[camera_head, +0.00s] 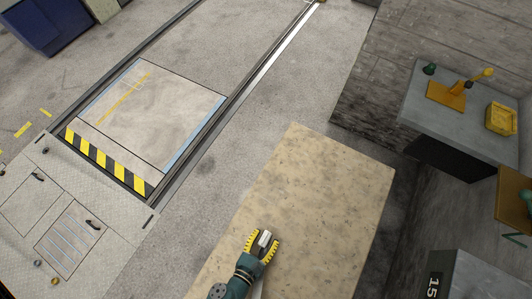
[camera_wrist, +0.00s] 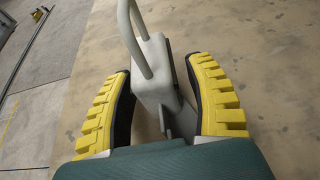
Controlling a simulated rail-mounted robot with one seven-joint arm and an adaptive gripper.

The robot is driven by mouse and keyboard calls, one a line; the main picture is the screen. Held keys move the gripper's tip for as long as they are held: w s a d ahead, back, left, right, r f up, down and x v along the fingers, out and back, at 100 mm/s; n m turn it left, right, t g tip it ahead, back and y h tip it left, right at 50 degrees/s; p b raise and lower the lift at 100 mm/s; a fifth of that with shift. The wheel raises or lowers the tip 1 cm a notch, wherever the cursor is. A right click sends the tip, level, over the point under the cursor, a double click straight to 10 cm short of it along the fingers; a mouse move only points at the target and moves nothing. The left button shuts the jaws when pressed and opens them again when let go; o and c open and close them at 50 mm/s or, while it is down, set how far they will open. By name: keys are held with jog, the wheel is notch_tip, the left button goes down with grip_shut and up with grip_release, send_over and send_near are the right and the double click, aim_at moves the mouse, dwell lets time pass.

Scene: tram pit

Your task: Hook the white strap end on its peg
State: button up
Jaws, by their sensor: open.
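A white strap end (camera_head: 265,239) is between the yellow-padded fingers of my gripper (camera_head: 261,245) above the beige tabletop. In the wrist view the strap end (camera_wrist: 153,72) is a pale block with a rounded loop at its far end. My gripper (camera_wrist: 161,68) is open around it. A grey flat piece runs from the block back towards my palm, partly hidden. I cannot make out a peg for the strap end in either view.
The beige table (camera_head: 330,185) is otherwise bare. A dark box marked 15 (camera_head: 434,285) stands at the lower right. Rails and floor plates lie left.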

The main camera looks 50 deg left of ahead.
aim_at(265, 238)
grip_shut()
notch_tip(265, 238, up, 10)
jog(key=p, duration=0.6)
jog(key=shift+r+p, duration=0.15)
jog(key=shift+p, duration=0.25)
jog(key=c, duration=0.6)
grip_release()
grip_shut()
